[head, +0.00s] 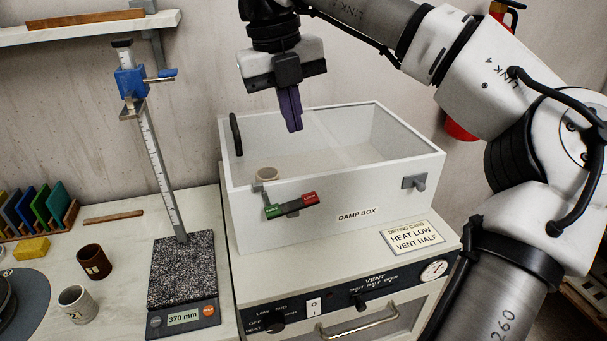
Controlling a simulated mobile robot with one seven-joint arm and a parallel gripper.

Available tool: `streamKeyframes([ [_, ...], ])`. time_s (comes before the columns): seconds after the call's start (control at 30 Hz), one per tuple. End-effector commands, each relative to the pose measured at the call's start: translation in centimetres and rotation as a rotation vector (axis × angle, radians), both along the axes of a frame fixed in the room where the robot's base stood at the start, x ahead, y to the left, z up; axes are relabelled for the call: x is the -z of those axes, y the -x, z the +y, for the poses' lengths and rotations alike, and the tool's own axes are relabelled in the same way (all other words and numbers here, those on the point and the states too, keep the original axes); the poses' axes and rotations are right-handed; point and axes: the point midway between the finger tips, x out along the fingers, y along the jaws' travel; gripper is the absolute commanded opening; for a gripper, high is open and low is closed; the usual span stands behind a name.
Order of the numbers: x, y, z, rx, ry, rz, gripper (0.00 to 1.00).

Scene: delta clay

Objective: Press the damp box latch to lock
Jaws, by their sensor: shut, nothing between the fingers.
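The damp box (390,172) is a white bin on top of a white cabinet. Its top looks open or clear-lidded; I cannot tell which. On its front, at left, a dark latch piece (291,206) sits between a green end and a red end, whose small lettering I cannot read surely. A grey metal fitting (414,183) is at the front right. My gripper (293,128) points down with its purple fingers shut and empty. It shows above and behind the latch in the picture, apart from it.
A drying card (412,238) lies on the cabinet top. A height gauge (155,170) stands at left on a speckled base, with cups (94,262) nearby. A shelf (90,27) is upper left.

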Motion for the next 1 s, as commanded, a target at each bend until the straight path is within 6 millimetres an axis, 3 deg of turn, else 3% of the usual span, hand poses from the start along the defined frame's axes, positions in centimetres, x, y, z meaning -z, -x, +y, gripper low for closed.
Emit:
streamKeyframes([
  [0.33,3.8,-0.2,-0.5,-0.004,-0.004,0.004,0.0],
  [0.8,12.1,-0.6,-2.0,-0.002,-0.003,0.002,0.0],
  [1.0,13.6,-0.7,-2.2,-0.002,-0.002,0.001,0.0],
])
